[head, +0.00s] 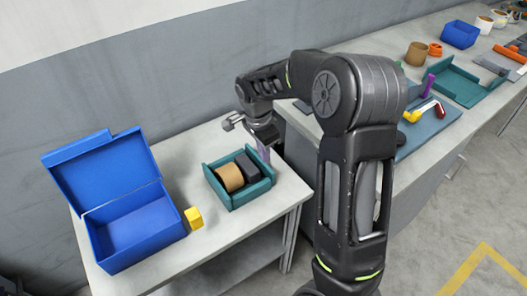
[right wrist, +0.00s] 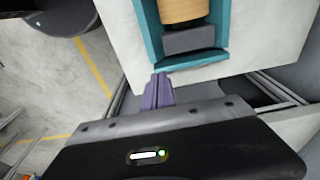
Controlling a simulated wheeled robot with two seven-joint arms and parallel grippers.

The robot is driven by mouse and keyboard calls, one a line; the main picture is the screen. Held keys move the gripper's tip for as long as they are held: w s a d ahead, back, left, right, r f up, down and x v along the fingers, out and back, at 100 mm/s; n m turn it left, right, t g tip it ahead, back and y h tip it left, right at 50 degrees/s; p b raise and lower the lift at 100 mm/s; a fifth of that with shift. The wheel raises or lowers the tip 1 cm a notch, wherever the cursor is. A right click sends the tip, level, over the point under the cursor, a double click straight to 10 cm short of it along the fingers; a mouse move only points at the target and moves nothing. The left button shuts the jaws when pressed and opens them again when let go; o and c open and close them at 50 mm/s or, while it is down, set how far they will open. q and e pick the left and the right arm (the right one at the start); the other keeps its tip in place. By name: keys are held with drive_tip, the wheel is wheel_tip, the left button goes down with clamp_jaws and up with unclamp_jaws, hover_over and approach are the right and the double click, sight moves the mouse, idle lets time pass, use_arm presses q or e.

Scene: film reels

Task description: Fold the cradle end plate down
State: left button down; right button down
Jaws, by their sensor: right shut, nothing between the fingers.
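The teal cradle (head: 233,203) sits on the small grey table, with a tan reel (head: 229,178) and a dark grey block (head: 248,166) side by side inside it. In the right wrist view the block (right wrist: 190,40) lies between the reel (right wrist: 183,10) and the cradle's near teal end (right wrist: 192,61). My right gripper (head: 264,154) has purple fingers, shut and empty, close to the cradle's back right side. In the right wrist view its fingertips (right wrist: 159,77) are just outside that teal end; I cannot tell whether they touch it. My left gripper is not in view.
An open blue box (head: 135,225) with its lid raised stands left of the cradle, with a yellow block (head: 194,218) beside it. A longer bench (head: 400,78) on the right holds a blue box, a teal tray and several small things. The wall is behind.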

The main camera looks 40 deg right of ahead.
wheel_tip(320, 180, down, 7)
drive_tip(key=b, duration=0.4)
drive_tip(key=shift+r, duration=0.25)
drive_tip(key=shift+d, duration=0.15)
idle(1.5)
drive_tip(key=shift+d, duration=1.45)
drive_tip(key=shift+a, duration=1.2)
wheel_tip(320, 180, up, 6)
drive_tip(key=p, duration=0.4)
